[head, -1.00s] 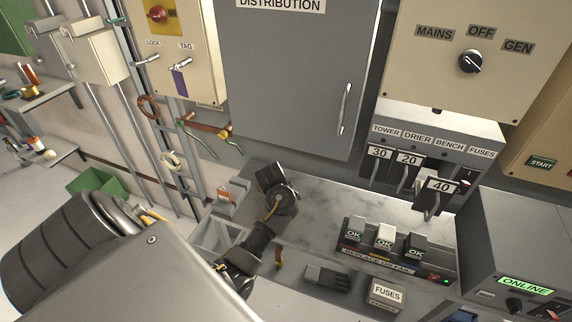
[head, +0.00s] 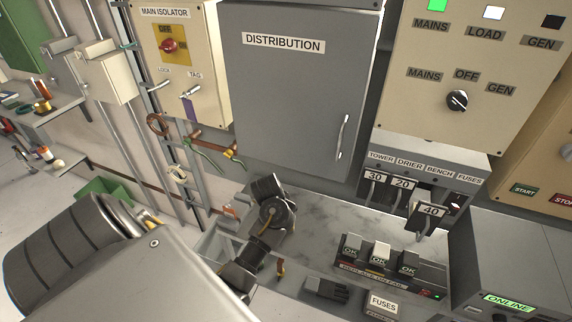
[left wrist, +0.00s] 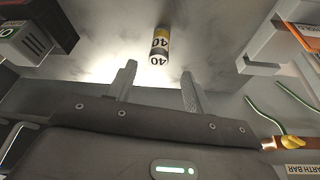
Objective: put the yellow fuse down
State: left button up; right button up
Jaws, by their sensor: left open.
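In the head view my left wrist (head: 268,208) is over the left part of the bench and hides the fingers and the fuse. My right gripper is not in view.
A fuse panel (head: 432,163) with 30, 20 and 40 carriers is above the bench, the 40 one (head: 428,212) hanging lower. A tester block (head: 380,268) with OK labels, a black item (head: 326,289) and a FUSES box (head: 382,303) are to the right. The distribution cabinet (head: 290,100) stands behind.

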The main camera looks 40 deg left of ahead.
pick_arm(q)
jog(key=shift+p+v, duration=0.35)
jog(key=shift+v, duration=2.05)
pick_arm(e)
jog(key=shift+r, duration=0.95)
pick_arm(q)
jog(key=shift+r, duration=0.1)
